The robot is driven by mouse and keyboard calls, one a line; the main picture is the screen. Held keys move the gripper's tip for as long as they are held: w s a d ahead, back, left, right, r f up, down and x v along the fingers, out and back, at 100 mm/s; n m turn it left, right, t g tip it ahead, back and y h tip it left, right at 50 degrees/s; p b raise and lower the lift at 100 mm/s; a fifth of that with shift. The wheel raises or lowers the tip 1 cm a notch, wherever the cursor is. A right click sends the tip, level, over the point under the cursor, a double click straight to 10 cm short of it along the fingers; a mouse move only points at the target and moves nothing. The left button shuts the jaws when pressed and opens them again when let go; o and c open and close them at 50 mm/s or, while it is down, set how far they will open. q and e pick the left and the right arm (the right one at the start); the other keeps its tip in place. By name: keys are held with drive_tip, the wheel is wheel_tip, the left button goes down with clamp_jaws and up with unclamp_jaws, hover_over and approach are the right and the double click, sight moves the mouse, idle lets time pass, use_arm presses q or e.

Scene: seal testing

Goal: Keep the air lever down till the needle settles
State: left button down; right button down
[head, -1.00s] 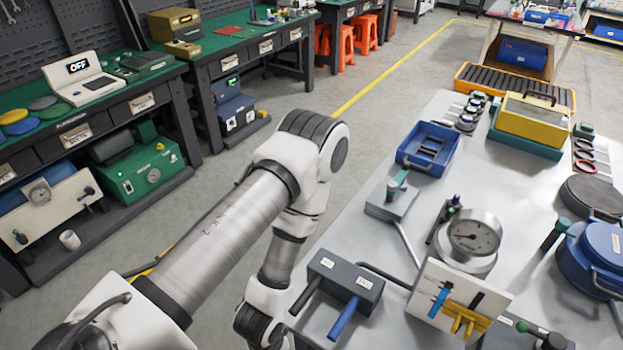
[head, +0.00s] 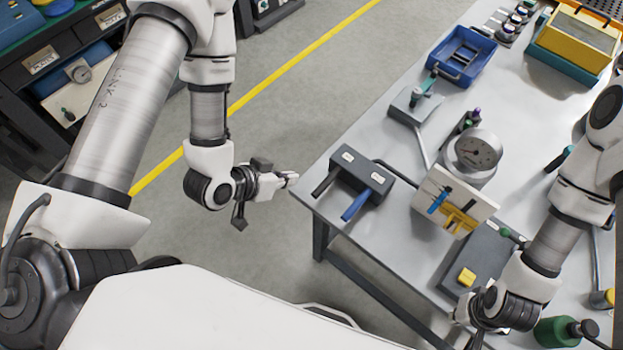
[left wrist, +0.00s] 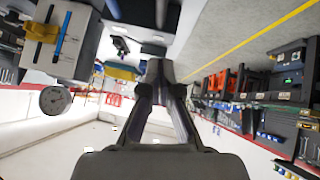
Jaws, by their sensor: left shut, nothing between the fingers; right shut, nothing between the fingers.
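A dark grey lever box (head: 367,180) sits at the table's near left edge, with a black lever (head: 325,182) and a blue lever (head: 356,205) sticking out towards me. Its labels are too small to read. The round gauge (head: 474,152) stands behind a white panel with blue and yellow parts (head: 454,198); its needle shows only faintly.
A blue tray (head: 463,55) and a small grey stand (head: 416,103) are further back. Open floor (head: 270,245) lies left of the table.

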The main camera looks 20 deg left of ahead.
use_arm(q)
drive_tip(key=b, duration=0.7)
hover_over(322, 185)
drive_tip(key=s+a, duration=0.2)
wheel_tip(322, 185, down, 7)
drive_tip(key=f, duration=0.2)
drive_tip(key=shift+s+d+f+p, duration=0.15)
drive_tip(key=shift+d+f+p, duration=0.15)
drive_tip(key=shift+f+p, duration=0.05)
drive_tip(key=shift+f, duration=0.6)
drive_tip(key=shift+f, duration=0.1)
